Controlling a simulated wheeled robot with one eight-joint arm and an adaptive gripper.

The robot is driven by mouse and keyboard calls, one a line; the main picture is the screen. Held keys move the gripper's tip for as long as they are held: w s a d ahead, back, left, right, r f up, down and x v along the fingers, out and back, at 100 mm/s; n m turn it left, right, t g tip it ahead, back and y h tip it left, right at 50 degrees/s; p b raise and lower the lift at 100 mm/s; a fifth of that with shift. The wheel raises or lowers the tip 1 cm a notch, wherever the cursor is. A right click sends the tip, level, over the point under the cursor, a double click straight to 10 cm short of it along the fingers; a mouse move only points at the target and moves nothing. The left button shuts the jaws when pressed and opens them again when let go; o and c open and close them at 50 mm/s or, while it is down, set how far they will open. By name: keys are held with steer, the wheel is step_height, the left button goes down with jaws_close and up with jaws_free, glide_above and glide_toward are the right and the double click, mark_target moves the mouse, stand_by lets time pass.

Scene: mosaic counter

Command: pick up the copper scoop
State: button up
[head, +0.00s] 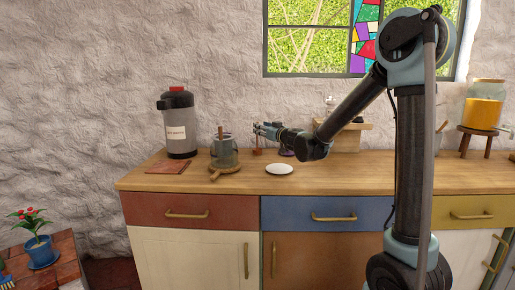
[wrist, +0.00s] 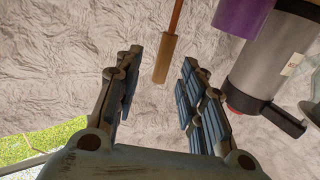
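In the wrist view a tan handle on a thin copper-coloured shaft, apparently the copper scoop (wrist: 166,57), shows beyond and between my fingertips. Its bowl is out of that view. My gripper (wrist: 150,72) is open and empty, its two fingers wide apart with a gap to the handle. In the head view my gripper (head: 264,130) is held above the counter, pointing left. A small reddish-brown thing (head: 257,151) shows just below the fingertips; I cannot tell whether it is part of the scoop.
A grey pot with a brown stick (head: 225,156) stands left of my gripper on a wooden board. A dispenser (head: 178,128) stands farther left and shows in the wrist view (wrist: 268,62). A purple object (wrist: 241,14) is near the handle. A white dish (head: 279,169) lies in front.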

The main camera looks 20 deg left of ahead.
steer(key=x, duration=0.4)
steer(key=shift+w+a+f, duration=0.1)
steer(key=shift+a+f, duration=0.05)
steer(key=shift+a, duration=0.1)
jaws_close()
